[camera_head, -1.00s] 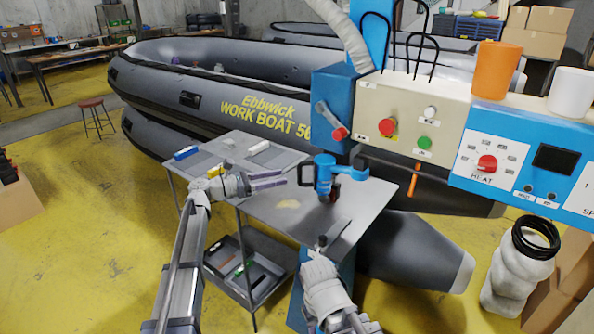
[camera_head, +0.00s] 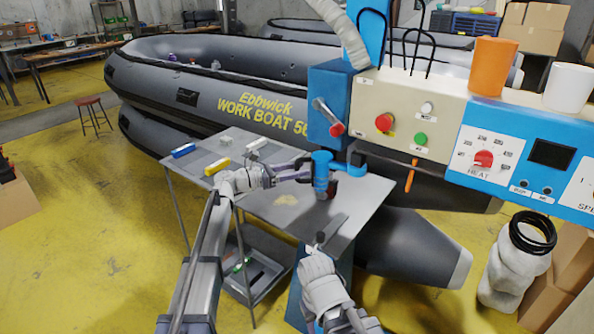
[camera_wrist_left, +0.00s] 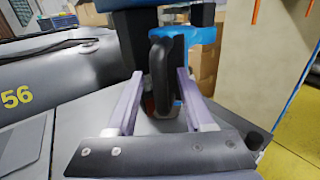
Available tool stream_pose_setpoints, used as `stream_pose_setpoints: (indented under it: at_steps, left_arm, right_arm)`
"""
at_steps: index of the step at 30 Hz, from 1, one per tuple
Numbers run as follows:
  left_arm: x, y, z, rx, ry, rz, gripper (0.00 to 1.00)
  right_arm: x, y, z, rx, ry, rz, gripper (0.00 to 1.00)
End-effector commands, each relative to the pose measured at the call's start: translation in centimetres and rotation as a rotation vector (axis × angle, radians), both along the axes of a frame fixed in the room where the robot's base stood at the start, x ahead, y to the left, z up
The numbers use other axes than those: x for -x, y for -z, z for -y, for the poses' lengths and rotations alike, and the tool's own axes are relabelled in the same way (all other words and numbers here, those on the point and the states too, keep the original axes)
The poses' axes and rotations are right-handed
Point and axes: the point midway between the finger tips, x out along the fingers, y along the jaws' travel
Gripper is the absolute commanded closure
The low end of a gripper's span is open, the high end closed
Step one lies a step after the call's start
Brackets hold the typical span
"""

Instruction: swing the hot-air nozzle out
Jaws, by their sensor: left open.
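The hot-air nozzle (camera_head: 321,172) is a blue upright body on a blue arm over the grey work table (camera_head: 262,205). Its black loop handle (camera_wrist_left: 158,75) stands upright in the left wrist view, with blue parts behind it. My left gripper (camera_head: 292,171) reaches in from the left at the handle. Its two lilac fingers, also in the left wrist view (camera_wrist_left: 160,100), are open on either side of the handle; I cannot tell whether they touch it. My right gripper (camera_head: 320,240) is low in front of the table's near edge, and its jaws are not clear.
A control panel (camera_head: 400,125) with a red knob and buttons, and a blue heat panel (camera_head: 520,160), stand to the right. A grey inflatable boat (camera_head: 220,85) lies behind the table. Blue, yellow and white items lie at the table's left.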

Motion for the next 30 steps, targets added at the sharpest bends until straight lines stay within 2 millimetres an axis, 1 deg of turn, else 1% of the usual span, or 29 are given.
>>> stream_pose_setpoints:
  at_steps: [2, 3, 16, 17, 30]
  left_arm:
    - [0.01, 0.00, -0.02, 0.000, 0.000, 0.000, 0.48]
    - [0.01, 0.00, -0.03, 0.000, 0.000, 0.000, 0.50]
    - [0.02, 0.00, -0.05, 0.000, 0.000, 0.000, 0.98]
    - [0.02, 0.00, -0.05, 0.000, 0.000, 0.000, 1.00]
    - [0.01, 0.00, -0.06, 0.000, 0.000, 0.000, 1.00]
  right_arm:
    - [0.00, 0.00, 0.00, 0.000, 0.000, 0.000, 0.50]
    - [0.00, 0.00, 0.00, 0.000, 0.000, 0.000, 0.50]
    - [0.00, 0.00, 0.00, 0.000, 0.000, 0.000, 0.50]
    - [0.00, 0.00, 0.00, 0.000, 0.000, 0.000, 0.50]
    - [0.00, 0.00, 0.00, 0.000, 0.000, 0.000, 0.50]
